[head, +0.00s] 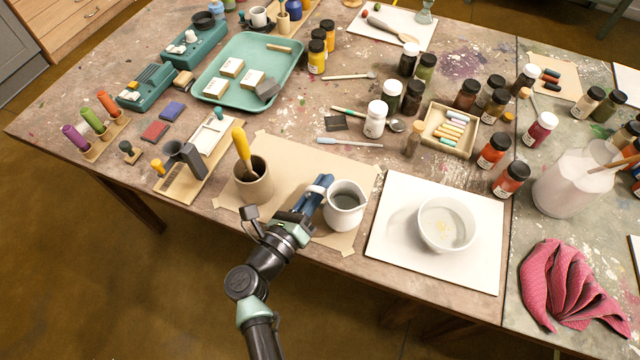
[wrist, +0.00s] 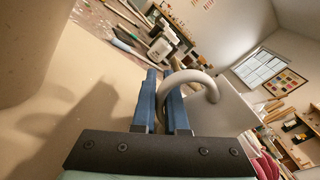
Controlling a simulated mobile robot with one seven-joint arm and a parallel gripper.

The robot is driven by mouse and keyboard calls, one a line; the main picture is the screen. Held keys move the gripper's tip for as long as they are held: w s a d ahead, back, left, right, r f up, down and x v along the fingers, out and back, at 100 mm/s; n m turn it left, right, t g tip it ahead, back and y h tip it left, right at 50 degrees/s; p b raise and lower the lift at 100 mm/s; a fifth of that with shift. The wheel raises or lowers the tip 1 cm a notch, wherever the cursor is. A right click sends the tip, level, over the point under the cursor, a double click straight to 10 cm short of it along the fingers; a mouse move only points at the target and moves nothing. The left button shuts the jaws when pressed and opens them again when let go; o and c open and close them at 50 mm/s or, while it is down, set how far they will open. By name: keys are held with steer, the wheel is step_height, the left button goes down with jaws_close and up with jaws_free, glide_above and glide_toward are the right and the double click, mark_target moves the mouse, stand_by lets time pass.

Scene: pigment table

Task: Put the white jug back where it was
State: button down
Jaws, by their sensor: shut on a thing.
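The white jug (head: 345,210) is upright at the right part of the brown paper sheet (head: 297,205), with dark grey contents showing inside. My gripper (head: 321,186) reaches in from the left, its blue fingers shut on the jug's handle. In the wrist view, the pale curved handle (wrist: 193,77) passes between the two blue fingers (wrist: 163,98). I cannot tell whether the jug's base touches the paper.
A brown pot (head: 253,184) with a yellow-handled tool stands left of my gripper. Behind are a white-lidded jar (head: 375,120), a pale blue-handled brush (head: 349,143) and a box of chalks (head: 449,128). A red cloth (head: 568,285) lies at right.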

steer(key=shift+f, duration=0.1)
steer(key=c, duration=0.9)
jaws_free()
steer(key=shift+c, duration=0.2)
